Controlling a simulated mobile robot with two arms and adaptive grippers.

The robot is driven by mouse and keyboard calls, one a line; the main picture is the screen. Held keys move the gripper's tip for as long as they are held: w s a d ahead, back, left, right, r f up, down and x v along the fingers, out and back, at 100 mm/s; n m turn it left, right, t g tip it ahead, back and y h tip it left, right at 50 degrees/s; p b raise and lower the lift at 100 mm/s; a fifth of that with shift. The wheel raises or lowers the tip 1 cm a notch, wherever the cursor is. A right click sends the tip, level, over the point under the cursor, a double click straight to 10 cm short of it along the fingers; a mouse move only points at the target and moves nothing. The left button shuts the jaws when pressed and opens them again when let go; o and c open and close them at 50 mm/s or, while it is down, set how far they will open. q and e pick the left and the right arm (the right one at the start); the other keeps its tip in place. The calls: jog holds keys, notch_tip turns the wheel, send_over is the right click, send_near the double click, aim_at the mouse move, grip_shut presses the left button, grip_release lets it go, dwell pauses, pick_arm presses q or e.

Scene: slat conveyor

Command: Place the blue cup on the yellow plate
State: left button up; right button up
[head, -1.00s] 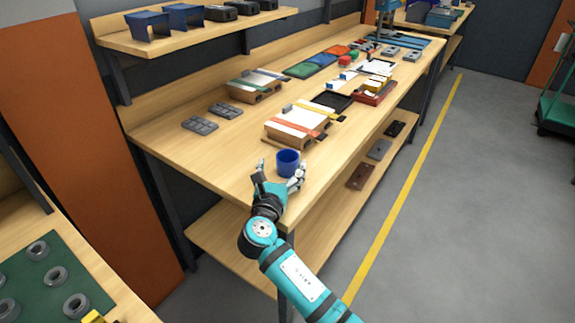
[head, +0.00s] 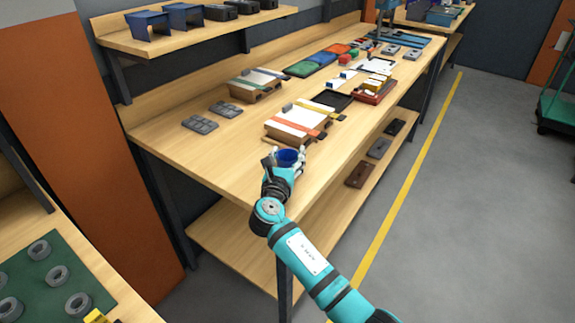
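The blue cup (head: 289,156) stands upright near the front edge of the long wooden table (head: 235,160). My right gripper (head: 285,160) is around it, one finger on each side, and the hand hides the cup's lower part. The left finger looks slightly apart from the cup wall, so the gripper appears open. No yellow plate can be made out. My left gripper is not in view.
A wooden block fixture with white and orange strips (head: 296,124) stands just behind the cup. Grey moulded trays (head: 200,124) lie to the left, and a red tray with yellow pieces (head: 374,91) farther back. The table's left front is clear.

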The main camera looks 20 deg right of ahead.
jog(key=c, duration=0.4)
jog(key=shift+c, duration=0.3)
